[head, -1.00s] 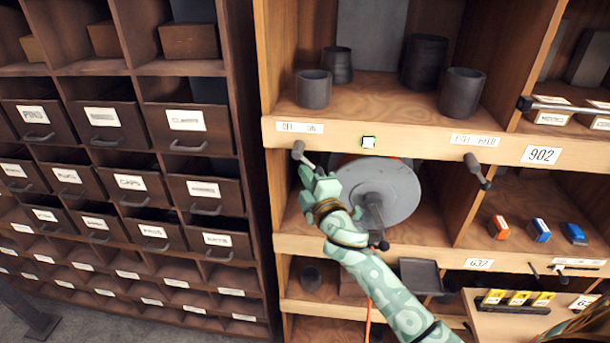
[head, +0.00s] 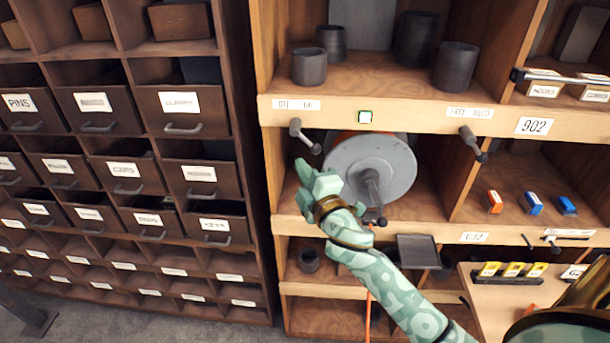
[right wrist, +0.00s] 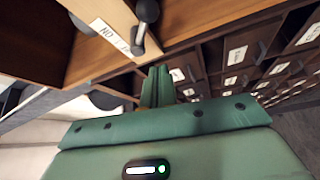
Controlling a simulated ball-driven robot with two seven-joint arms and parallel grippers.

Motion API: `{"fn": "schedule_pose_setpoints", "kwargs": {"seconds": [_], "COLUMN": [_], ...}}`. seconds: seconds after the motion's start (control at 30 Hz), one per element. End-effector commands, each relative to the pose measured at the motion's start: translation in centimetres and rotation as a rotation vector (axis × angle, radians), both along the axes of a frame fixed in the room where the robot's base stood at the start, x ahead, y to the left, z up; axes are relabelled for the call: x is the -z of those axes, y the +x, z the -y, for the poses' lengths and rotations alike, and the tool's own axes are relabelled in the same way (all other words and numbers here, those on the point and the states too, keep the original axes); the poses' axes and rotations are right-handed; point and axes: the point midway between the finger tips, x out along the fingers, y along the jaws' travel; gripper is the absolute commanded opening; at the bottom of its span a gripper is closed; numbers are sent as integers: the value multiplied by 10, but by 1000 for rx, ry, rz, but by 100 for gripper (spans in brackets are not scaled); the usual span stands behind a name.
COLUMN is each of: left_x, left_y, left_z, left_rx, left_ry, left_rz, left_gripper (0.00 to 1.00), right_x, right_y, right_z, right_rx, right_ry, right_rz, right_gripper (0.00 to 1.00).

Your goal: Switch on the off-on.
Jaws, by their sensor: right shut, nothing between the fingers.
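The off-on lever (head: 304,136) is a grey handle with a rounded end, on the shelf board's front edge below a white off-on label (head: 297,104). It slants down to the right in the head view. The lever (right wrist: 143,25) and label (right wrist: 110,35) also show at the top of the right wrist view. My right gripper (head: 303,172), pale green, is shut and empty just below the lever, with a small gap in the head view. Its closed fingers (right wrist: 157,85) point toward the shelf in the right wrist view. My left gripper is not in view.
A grey disc-shaped reel (head: 370,168) sits in the compartment behind my right arm. Drawer cabinets (head: 120,110) stand left. Dark cups (head: 309,66) stand above.

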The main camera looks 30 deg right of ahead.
Motion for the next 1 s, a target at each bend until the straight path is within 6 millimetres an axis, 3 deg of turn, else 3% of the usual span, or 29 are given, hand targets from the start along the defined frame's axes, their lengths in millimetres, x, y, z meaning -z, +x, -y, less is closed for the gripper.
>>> {"fn": "schedule_pose_setpoints", "kwargs": {"seconds": [0.2, 0.47, 0.9, 0.97, 1.0], "left_x": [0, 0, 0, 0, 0], "left_y": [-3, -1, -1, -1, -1], "left_z": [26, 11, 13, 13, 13], "left_rx": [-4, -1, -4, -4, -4], "left_ry": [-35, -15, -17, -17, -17], "left_rz": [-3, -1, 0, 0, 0], "left_gripper": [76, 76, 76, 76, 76], "right_x": [-9, -11, -11, 6, 24], "right_y": [-25, -31, -30, -26, -23], "right_z": [-6, -7, -9, -9, -8], "right_rx": [-3, -2, -15, -33, -40], "right_ry": [2, 1, 39, 101, 137], "right_rz": [-1, -3, 4, -29, -65], "right_gripper": [0, 0, 0, 0, 0]}}
